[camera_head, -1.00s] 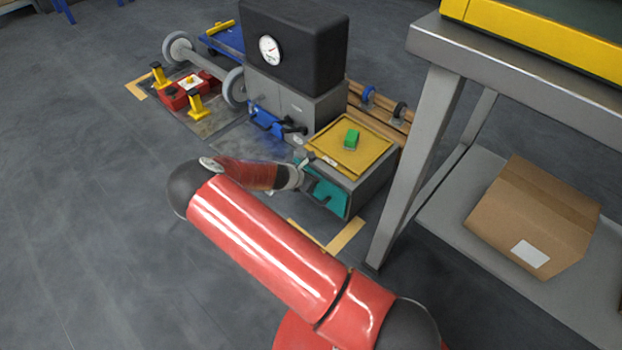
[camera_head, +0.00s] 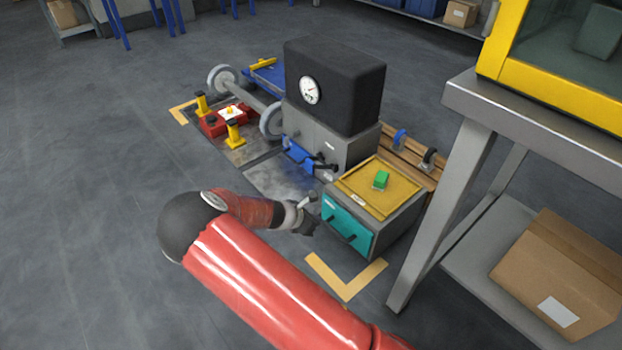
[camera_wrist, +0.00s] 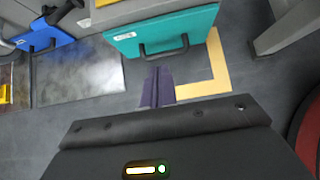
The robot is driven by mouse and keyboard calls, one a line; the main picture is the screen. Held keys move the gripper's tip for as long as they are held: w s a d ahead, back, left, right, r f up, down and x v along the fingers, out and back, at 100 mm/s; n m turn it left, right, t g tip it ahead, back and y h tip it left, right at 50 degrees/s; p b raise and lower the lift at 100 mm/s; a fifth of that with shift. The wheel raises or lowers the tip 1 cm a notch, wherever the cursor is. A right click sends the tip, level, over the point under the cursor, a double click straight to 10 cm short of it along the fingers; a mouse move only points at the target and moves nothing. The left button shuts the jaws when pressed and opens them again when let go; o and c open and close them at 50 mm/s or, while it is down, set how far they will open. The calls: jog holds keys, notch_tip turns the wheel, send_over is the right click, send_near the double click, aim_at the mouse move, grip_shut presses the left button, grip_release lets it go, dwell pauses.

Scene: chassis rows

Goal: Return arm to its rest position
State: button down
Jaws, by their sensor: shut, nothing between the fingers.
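My red arm reaches from the bottom of the head view. My gripper (camera_head: 306,226) is at its end, just left of and in front of the grey box with a teal drawer front (camera_head: 347,226). In the wrist view my gripper (camera_wrist: 158,72) shows as dark fingers shut together with nothing between them. The teal front (camera_wrist: 170,35) and its black handle (camera_wrist: 165,52) lie beyond the fingertips; I cannot tell the exact gap. The drawer looks closed.
A grey metal table (camera_head: 455,170) stands at the right, a cardboard box (camera_head: 560,275) on its lower shelf. Behind are a black gauge unit (camera_head: 345,85), a blue handle (camera_head: 298,153) and a wheel axle (camera_head: 245,97). The floor at left is clear.

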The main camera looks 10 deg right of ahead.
jog(key=s+d+r+m+g+y+p, duration=0.15)
jog(key=s+r+m, duration=0.3)
jog(key=r, duration=0.45)
jog(key=s+d+r+m+y+p, duration=0.1)
jog(key=s+d+r+m+y, duration=0.2)
jog(key=r+m, duration=0.45)
jog(key=s+d+r+m+g+y+p, duration=0.15)
jog(key=s+r+m, duration=0.3)
jog(key=r, duration=0.65)
jog(key=s+r+m+t, duration=0.1)
jog(key=s+r+m, duration=0.3)
jog(key=s+r, duration=0.3)
jog(key=s+r+m+t+y+p, duration=0.1)
jog(key=s+r+m+t, duration=0.1)
jog(key=s+r+m, duration=0.2)
jog(key=s+d+r, duration=0.1)
jog(key=s+r, duration=0.2)
jog(key=s, duration=0.4)
jog(key=shift+t+p, duration=0.3)
